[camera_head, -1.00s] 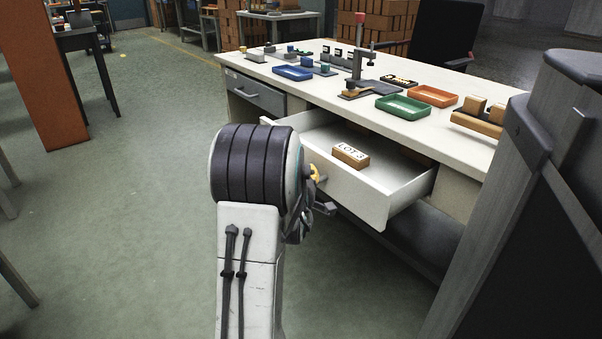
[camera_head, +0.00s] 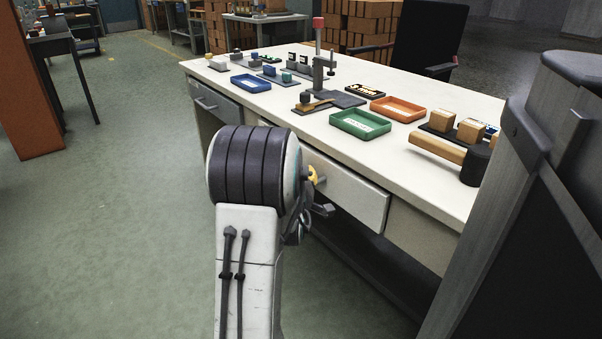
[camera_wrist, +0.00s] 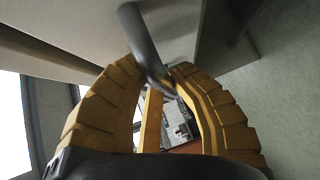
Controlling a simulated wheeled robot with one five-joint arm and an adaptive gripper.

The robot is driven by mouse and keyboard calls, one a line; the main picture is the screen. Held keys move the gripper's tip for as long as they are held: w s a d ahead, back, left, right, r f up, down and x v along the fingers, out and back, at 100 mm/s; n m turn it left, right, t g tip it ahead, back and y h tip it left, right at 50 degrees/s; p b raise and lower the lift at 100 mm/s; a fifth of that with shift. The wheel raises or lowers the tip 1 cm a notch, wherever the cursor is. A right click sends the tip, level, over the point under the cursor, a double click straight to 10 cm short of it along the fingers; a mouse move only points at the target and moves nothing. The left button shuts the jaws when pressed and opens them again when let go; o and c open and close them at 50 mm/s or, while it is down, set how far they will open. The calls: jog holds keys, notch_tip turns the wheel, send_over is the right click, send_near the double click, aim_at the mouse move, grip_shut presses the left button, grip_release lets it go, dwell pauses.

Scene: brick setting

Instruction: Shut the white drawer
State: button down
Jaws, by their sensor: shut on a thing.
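The white drawer (camera_head: 348,196) is in the desk's front in the head view, its front panel close to flush with the desk. Its interior and the block in it are out of sight. I cannot tell if a small gap is left. In the wrist view my gripper (camera_wrist: 158,78) has its yellow ribbed fingers closed around the dark grey bar handle (camera_wrist: 140,34) of the drawer. In the head view my arm hides most of the gripper; only a little yellow shows at the drawer front.
The white desk (camera_head: 420,165) carries a green tray (camera_head: 360,123), an orange tray (camera_head: 398,109), a blue tray (camera_head: 250,83) and a stand (camera_head: 318,72). A grey drawer (camera_head: 215,104) sits left of the white one. Open floor (camera_head: 120,220) lies to the left.

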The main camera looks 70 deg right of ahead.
jog(key=shift+d+r, duration=0.1)
jog(key=shift+r, duration=0.1)
jog(key=c, duration=1.6)
grip_release()
jog(key=shift+o, duration=1.2)
jog(key=shift+f, duration=0.1)
jog(key=v, duration=0.7)
jog(key=shift+a, duration=0.25)
